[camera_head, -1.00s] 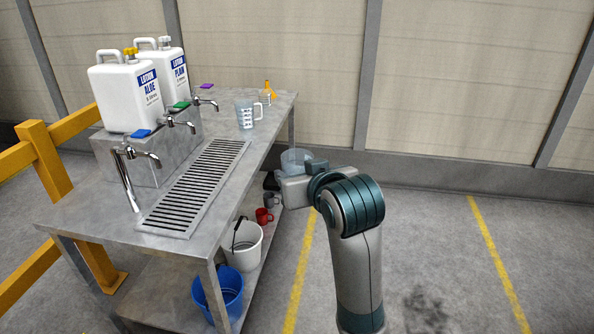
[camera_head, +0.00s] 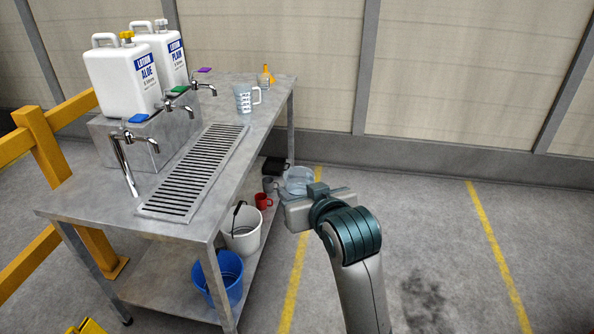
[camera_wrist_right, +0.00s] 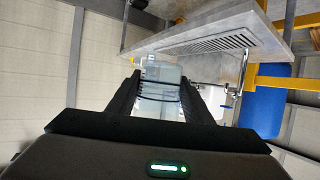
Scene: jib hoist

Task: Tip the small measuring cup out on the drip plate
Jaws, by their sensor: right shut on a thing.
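My right gripper (camera_head: 301,192) is shut on a clear, see-through cup (camera_head: 297,175), which I take for the small measuring cup. They are beside the bench's right edge, apart from it. In the right wrist view, the cup (camera_wrist_right: 162,76) sits between the fingers; I cannot make out its contents or exact tilt. The slotted drip plate (camera_head: 193,172) lies on the bench top, left of the gripper, with no cup over it. The drip plate also shows at the upper right of the right wrist view (camera_wrist_right: 215,43). My left gripper is in neither view.
The steel bench (camera_head: 135,218) carries two lotion canisters, taps and a larger clear jug (camera_head: 245,97) with blue markings. An orange-topped bottle (camera_head: 265,77) stands at the far end. A white bucket (camera_head: 241,231), blue bucket (camera_head: 222,277) and red mug (camera_head: 262,201) are below. Floor to the right is clear.

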